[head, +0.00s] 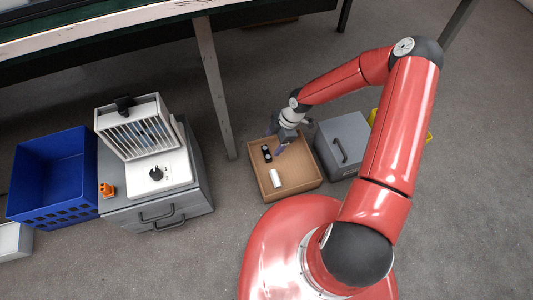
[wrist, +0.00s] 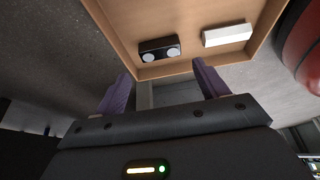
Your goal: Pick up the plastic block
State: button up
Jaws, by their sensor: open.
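A white block (head: 275,178) lies in a shallow brown tray (head: 310,184) on the floor; it also shows in the wrist view (wrist: 227,35). It may be the plastic block. A black block with two round silver spots (head: 266,153) lies beside it, apart, and shows in the wrist view (wrist: 160,50). My gripper (head: 280,150) is over the far part of the tray, close to the black block. In the wrist view, its purple fingers (wrist: 163,86) are spread wide with nothing between them. Both blocks lie beyond the fingertips, inside the tray (wrist: 190,68).
A grey drawer box (head: 345,140) stands right beside the tray. A table leg (head: 215,90) stands behind the tray.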

aim_at(267, 152)
jog(key=b+x, duration=0.1)
jog(key=x, duration=0.6)
jog(key=shift+d+f, duration=0.15)
jog(key=c, duration=0.7)
jog(key=shift+c, duration=0.2)
